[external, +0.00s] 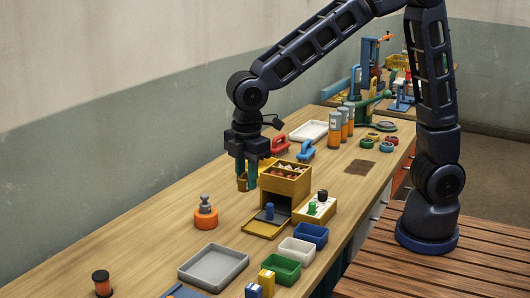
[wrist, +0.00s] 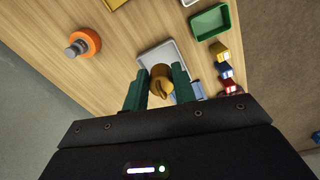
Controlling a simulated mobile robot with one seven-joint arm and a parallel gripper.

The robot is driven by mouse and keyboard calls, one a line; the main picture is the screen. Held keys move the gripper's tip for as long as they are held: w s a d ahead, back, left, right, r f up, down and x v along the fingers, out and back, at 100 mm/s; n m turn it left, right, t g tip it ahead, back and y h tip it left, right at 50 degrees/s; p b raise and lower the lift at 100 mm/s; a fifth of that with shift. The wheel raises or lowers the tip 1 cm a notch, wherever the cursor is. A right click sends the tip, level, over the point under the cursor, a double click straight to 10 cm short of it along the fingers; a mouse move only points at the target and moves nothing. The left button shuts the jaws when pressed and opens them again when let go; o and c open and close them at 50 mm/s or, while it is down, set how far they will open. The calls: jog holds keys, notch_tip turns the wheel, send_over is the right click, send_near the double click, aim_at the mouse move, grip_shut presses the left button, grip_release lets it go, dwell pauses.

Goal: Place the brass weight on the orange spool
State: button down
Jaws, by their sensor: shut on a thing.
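My gripper (external: 247,183) is above the table, left of the yellow box. Its green fingers are shut on a brass-coloured round piece, the brass weight (external: 241,184). In the wrist view the weight (wrist: 160,80) sits between the fingertips (wrist: 160,85) and shows a dark notch.
A squat orange base with a grey knob (external: 205,216) stands nearer my gripper. A grey tray (external: 213,268), green bin (external: 282,269), white bin (external: 297,251) and blue bin (external: 311,235) stand toward the front right. The yellow box (external: 285,184) is beside my gripper. The left table strip is mostly clear.

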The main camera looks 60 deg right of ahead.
jog(key=w+a+r, duration=0.2)
jog(key=w+a, duration=0.4)
jog(key=a, duration=0.3)
jog(key=w+a+r, duration=0.3)
jog(key=w+a, duration=0.4)
jog(key=a, duration=0.1)
jog(key=n, duration=0.1)
send_over(103, 274)
notch_tip(103, 274, down, 19)
jog(key=shift+f, duration=0.2)
jog(key=c, duration=1.1)
grip_release()
jog(key=shift+d+f, duration=0.1)
jog(key=shift+c, duration=0.2)
notch_tip(103, 274, up, 12)
jog(key=shift+w, duration=0.1)
